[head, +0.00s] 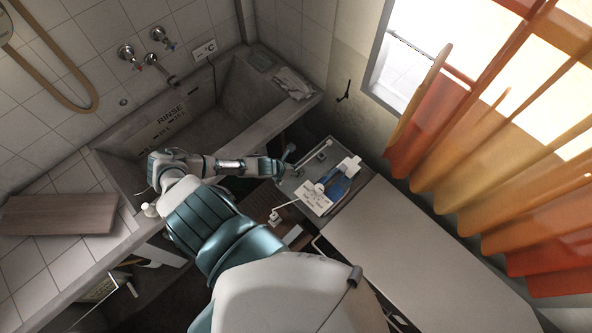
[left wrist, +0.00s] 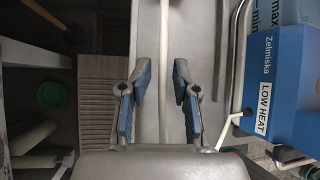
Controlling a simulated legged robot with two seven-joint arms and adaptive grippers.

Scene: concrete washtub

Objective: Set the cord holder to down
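A thin pale rod, which looks like the cord holder (left wrist: 165,85), runs lengthwise between my left fingers in the left wrist view. In the head view, a pale rod that seems to be the same one (head: 315,155) lies along the metal end of the ironing board. My left gripper (head: 290,156) is at the board's far left edge, close to that rod. In the left wrist view its two fingers (left wrist: 160,85) are apart, with a gap on both sides of the rod. Whether the rod is up or down is hard to tell. My right gripper is not in view.
A blue appliance marked LOW HEAT (left wrist: 285,80) is right of the gripper; blue also shows on the board (head: 337,187). The ironing board (head: 420,250) reaches to lower right. A concrete washtub (head: 235,100) is behind; a curtain (head: 480,150) hangs right.

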